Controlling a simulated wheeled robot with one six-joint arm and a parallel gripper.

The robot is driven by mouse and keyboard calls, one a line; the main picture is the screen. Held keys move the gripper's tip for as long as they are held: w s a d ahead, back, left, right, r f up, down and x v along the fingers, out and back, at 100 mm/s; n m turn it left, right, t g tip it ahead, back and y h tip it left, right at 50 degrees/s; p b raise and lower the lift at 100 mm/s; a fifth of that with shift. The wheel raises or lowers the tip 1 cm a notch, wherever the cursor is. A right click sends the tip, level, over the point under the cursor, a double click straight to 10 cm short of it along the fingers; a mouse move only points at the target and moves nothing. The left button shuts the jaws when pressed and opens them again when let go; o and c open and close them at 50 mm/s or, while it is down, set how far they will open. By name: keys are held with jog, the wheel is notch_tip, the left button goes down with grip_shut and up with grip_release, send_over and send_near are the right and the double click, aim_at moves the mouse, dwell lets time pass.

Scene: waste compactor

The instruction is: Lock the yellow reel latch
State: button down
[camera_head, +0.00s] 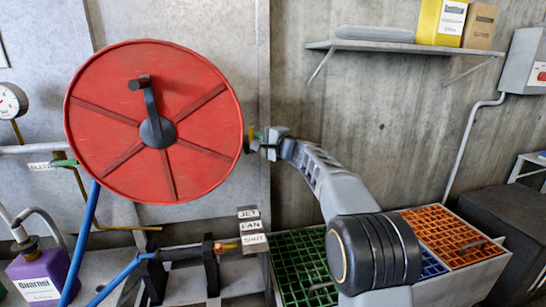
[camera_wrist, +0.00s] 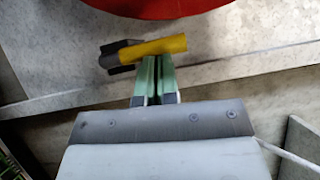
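The yellow latch (camera_head: 251,132) is a short yellow lever at the right edge of the red reel (camera_head: 110,95), small and partly hidden by my gripper in the head view. In the wrist view the yellow lever (camera_wrist: 160,47) lies nearly level across the picture, with its dark grey mount (camera_wrist: 120,56) at its left end. My gripper (camera_head: 258,145) is beside the latch. In the wrist view its green fingers (camera_wrist: 154,60) are together, with only a thin dark line between them. Their tips end at the lever's lower edge; whether they touch it cannot be told.
The reel carries a dark crank (camera_head: 150,100). Below stand labelled switch blocks (camera_head: 251,226) and a blue hose (camera_head: 82,240). Green and orange grated bins (camera_head: 455,237) are at the lower right. A wall shelf (camera_head: 400,47) is above; the wall between is clear.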

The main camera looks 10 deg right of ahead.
jog(key=w+d+v, duration=0.1)
jog(key=d+v, duration=0.1)
jog(key=v, duration=1)
jog(key=shift+d+r+b, duration=0.15)
jog(key=shift+d+b, duration=0.2)
